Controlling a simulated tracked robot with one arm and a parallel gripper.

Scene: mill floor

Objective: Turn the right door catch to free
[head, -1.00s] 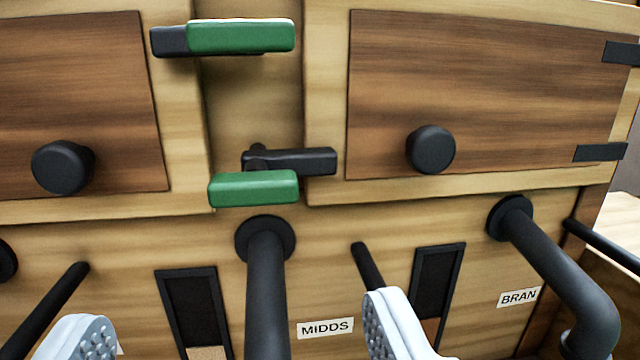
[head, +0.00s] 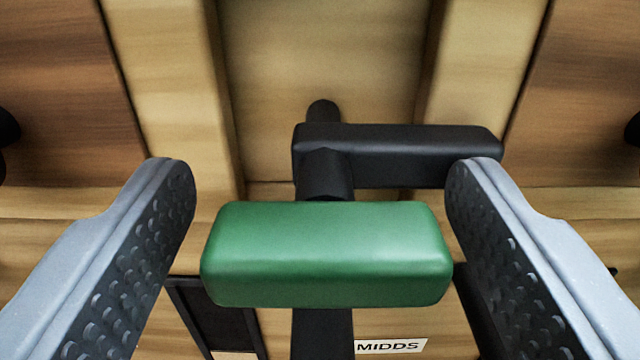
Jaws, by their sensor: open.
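The right door catch has a green handle (head: 326,254) that lies level in the middle of the head view. Behind it a black bar (head: 410,155) on a short black pivot reaches right, with its end over or near the right door's frame. My gripper (head: 320,190) is open, with one grey studded finger to the left of the green handle and one to the right. The handle sits between the fingers, with a gap at the left finger; at the right finger its end looks close, and I cannot tell if it touches.
The left door (head: 60,100) and right door (head: 590,100) stand at either side, both apparently closed. Below are a black pipe (head: 322,335), dark framed slots and a MIDDS label (head: 391,345). The pale panel (head: 320,60) above the catch is clear.

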